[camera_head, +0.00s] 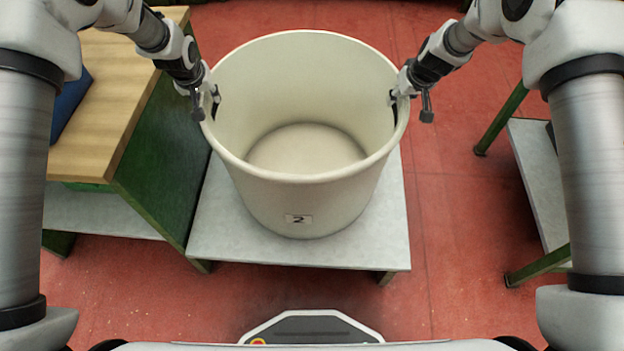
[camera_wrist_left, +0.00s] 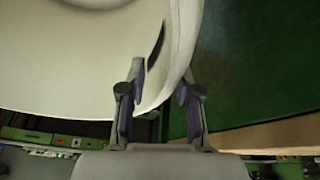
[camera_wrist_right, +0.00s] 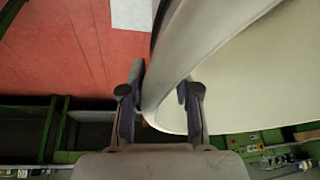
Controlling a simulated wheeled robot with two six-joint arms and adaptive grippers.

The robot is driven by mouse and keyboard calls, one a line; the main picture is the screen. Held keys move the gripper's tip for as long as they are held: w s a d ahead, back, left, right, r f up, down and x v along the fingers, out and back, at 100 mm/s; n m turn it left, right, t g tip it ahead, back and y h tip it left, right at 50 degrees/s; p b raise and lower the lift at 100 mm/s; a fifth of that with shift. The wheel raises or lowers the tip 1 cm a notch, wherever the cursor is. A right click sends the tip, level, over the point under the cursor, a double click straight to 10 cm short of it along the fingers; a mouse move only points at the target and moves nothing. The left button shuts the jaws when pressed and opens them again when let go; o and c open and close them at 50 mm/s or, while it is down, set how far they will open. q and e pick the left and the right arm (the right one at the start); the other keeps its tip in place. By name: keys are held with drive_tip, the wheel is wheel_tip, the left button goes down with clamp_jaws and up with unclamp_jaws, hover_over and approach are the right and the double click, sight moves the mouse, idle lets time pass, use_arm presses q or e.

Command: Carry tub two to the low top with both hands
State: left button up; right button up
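Tub two (camera_head: 310,212), a large cream round tub with a "2" label, is upright over a low grey top (camera_head: 225,235). It looks empty; I cannot tell for sure whether its base touches the top. My left gripper (camera_head: 212,100) is at the left of the rim, its fingers on both sides of the wall; the left wrist view shows them closed on it (camera_wrist_left: 160,95). My right gripper (camera_head: 397,95) holds the opposite side of the rim the same way, with the wall between its fingers in the right wrist view (camera_wrist_right: 162,95).
A wooden-topped bench (camera_head: 110,125) with a green side panel stands close at the left, with a blue object (camera_head: 70,103) on it. Another grey top (camera_head: 538,175) with green legs stands at the right. Red floor (camera_head: 455,200) lies clear between.

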use_arm(q)
drive_tip(key=v, duration=0.8)
drive_tip(key=shift+s+d+r, duration=0.1)
drive_tip(key=shift+r, duration=0.15)
use_arm(e)
drive_tip(key=shift+r, duration=0.1)
drive_tip(key=v, duration=1.2)
drive_tip(key=shift+d, duration=0.1)
